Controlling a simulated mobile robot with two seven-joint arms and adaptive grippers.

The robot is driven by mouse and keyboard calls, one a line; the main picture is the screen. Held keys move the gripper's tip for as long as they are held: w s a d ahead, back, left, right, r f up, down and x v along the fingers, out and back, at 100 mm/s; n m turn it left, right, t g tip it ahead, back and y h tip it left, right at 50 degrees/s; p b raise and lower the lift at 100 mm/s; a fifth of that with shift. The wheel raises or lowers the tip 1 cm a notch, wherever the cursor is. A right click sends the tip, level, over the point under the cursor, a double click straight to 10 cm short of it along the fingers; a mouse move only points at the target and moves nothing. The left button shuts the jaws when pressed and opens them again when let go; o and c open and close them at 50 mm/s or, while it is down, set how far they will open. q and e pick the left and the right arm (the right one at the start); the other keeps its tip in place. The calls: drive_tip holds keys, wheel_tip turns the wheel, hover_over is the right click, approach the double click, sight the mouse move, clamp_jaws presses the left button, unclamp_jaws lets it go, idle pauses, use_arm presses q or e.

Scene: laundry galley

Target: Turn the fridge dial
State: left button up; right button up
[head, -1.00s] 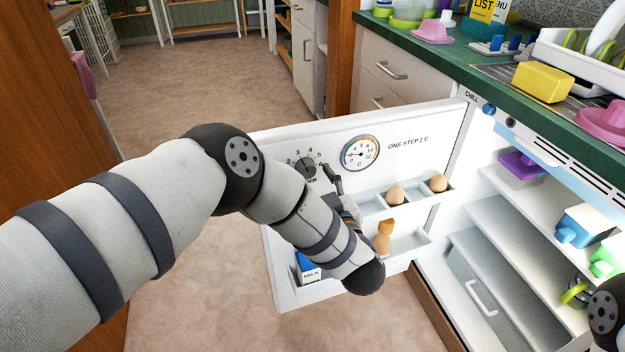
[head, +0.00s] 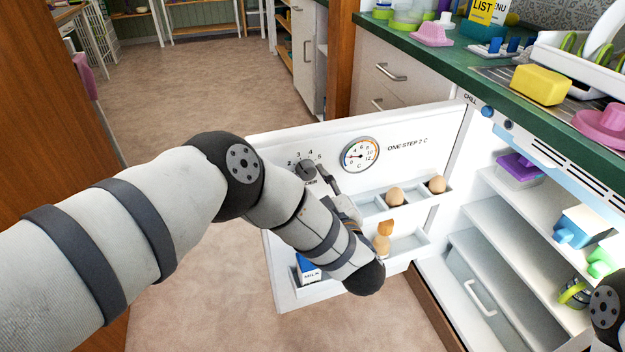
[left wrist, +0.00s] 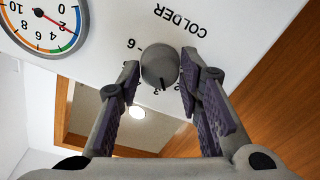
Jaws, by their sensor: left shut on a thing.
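The fridge dial (head: 306,169) is a round dark grey knob on the inner face of the open white fridge door (head: 290,145), with numbers around it. In the left wrist view the dial (left wrist: 159,68) shows close up, a dark mark on its edge near the 3, with the word COLDER beside it. My left gripper (left wrist: 159,76) has one finger on each side of the dial and is shut on it. In the head view my left gripper (head: 324,176) is partly hidden behind my own forearm. My right gripper is out of view; only part of that arm shows at the right edge.
A round thermometer gauge (head: 360,155) sits right of the dial. Below are door racks with eggs (head: 395,196) and a milk carton (head: 308,268). The fridge shelves (head: 500,225) stand open at right, under a green counter (head: 440,62). Floor is clear at left.

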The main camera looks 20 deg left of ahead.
use_arm(q)
drive_tip(key=shift+n, duration=2.2)
drive_tip(key=o, duration=1.2)
drive_tip(key=shift+c, duration=0.2)
drive_tip(key=v, duration=1.2)
drive_tip(key=shift+p, duration=0.3)
